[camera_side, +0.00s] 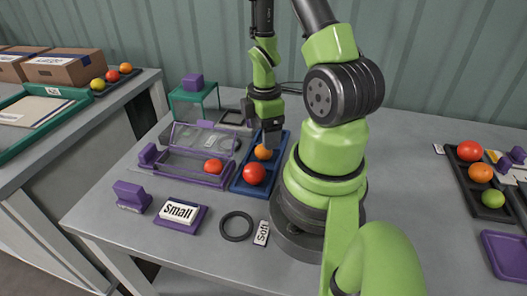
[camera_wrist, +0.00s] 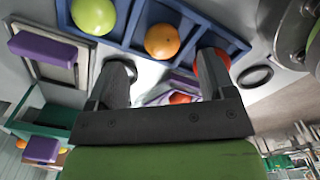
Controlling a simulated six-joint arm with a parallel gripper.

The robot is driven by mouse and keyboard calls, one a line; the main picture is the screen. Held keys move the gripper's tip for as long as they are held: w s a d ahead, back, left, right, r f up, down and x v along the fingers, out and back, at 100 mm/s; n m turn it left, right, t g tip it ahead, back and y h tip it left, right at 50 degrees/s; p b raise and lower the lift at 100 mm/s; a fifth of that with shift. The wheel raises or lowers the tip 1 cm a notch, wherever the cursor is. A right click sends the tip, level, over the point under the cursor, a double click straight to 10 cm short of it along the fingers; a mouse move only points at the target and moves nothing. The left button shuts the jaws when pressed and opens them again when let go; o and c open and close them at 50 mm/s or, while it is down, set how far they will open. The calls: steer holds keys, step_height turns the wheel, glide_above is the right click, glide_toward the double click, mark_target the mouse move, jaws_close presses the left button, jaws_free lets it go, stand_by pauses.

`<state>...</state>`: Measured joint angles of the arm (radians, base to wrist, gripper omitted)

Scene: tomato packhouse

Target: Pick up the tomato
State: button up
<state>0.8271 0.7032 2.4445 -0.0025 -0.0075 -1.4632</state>
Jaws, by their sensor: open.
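A blue tray (camera_side: 238,186) holds a red tomato (camera_side: 254,174) at its near end and an orange tomato (camera_side: 263,152) behind it. In the wrist view, the orange tomato (camera_wrist: 162,40) lies beyond the gap between my fingers. A green tomato (camera_wrist: 94,17) sits in the compartment to its left; my gripper hides it in the side view. The red tomato is partly hidden behind my right finger in the wrist view. My gripper (camera_side: 266,130) is open and empty, pointing down above the far part of the tray.
A purple-framed clear box (camera_side: 180,179) with a red tomato (camera_side: 213,166) inside stands just left of the tray. A "Small" sign (camera_side: 180,212), a black ring (camera_side: 236,226) and a "Soft" label (camera_side: 262,233) lie in front. A dark tray (camera_side: 470,190) with several tomatoes stands at right.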

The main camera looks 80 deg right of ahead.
mark_target(263, 152)
steer(key=shift+a+f, duration=0.15)
steer(key=shift+f, duration=2.1)
steer(key=c, duration=0.8)
